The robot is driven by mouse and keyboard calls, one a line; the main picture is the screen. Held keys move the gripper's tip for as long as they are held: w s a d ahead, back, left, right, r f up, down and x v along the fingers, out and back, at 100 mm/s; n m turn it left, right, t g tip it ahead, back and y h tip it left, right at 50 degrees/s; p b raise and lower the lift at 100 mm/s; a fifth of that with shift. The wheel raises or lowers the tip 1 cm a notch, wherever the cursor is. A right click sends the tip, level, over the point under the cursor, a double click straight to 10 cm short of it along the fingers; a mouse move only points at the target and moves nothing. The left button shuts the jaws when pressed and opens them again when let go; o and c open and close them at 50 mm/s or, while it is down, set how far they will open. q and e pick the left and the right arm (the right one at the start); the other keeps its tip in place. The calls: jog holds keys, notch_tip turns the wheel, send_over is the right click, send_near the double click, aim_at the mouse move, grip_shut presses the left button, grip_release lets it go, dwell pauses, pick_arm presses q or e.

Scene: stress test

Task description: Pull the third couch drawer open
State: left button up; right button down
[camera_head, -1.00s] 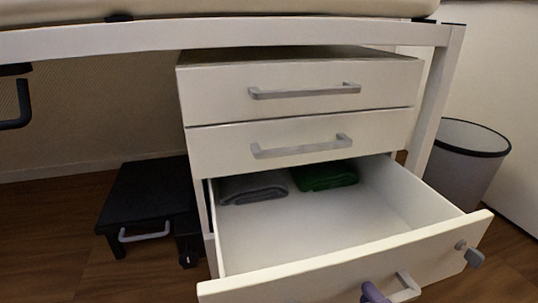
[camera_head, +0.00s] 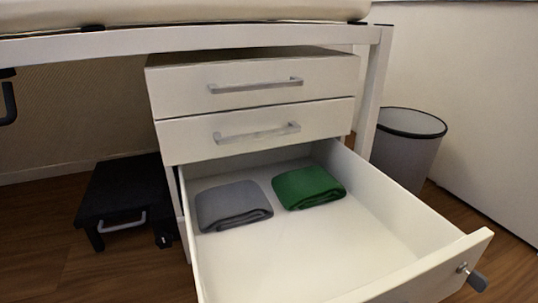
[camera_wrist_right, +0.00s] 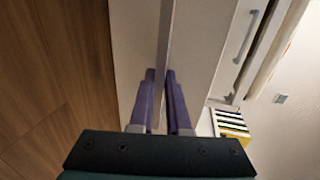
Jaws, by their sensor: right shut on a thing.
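The third drawer (camera_head: 300,262), the lowest of the white cabinet, is pulled far out in the head view. A folded grey cloth (camera_head: 232,204) and a folded green cloth (camera_head: 308,187) lie in it. A key (camera_head: 474,279) sits in its front at the right. Its handle is below the head view. My right gripper (camera_wrist_right: 161,72) shows in the wrist view, with purple fingers close together on a thin pale bar. It is shut on the drawer handle, though the fingers partly hide the grip. My left gripper is in neither view.
Two upper drawers (camera_head: 255,80) are shut, with grey bar handles. A couch frame (camera_head: 200,42) runs above the cabinet. A black step stool (camera_head: 122,190) stands left, a grey bin (camera_head: 405,150) right by the wall. Wooden floor (camera_head: 100,265) is clear at the front left.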

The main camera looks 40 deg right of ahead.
jog(key=c, duration=1.2)
grip_release()
jog(key=shift+w, duration=0.1)
jog(key=shift+o, duration=0.2)
jog(key=p+v, duration=0.2)
jog(key=v, duration=0.8)
jog(key=shift+r, duration=0.1)
